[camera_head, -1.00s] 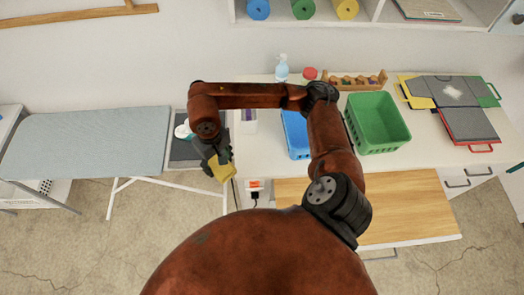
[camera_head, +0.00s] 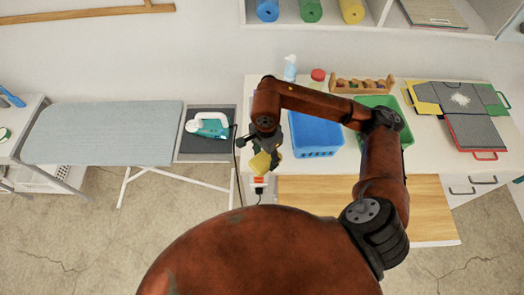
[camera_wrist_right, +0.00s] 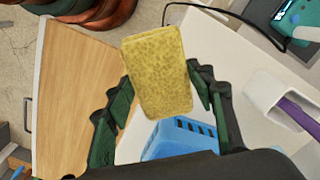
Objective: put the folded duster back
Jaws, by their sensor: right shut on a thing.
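The folded yellow duster (camera_head: 260,163) is in my right gripper (camera_head: 270,152), at the left edge of the white table. In the right wrist view the duster (camera_wrist_right: 158,72) sits between the dark green fingers (camera_wrist_right: 163,92), which are shut on it. A blue basket (camera_head: 316,152) stands on the table just right of the gripper; its rim (camera_wrist_right: 182,128) shows beyond the duster in the wrist view. A green basket (camera_head: 400,105) is partly hidden by my right arm. My left gripper is not in view.
A white container (camera_wrist_right: 268,90) with a purple item stands on the table. A teal iron (camera_head: 210,126) rests on a grey stand beside the ironing board (camera_head: 105,132). A spray bottle (camera_head: 290,68), red-lidded jar (camera_head: 317,76) and wooden rack (camera_head: 362,86) line the back.

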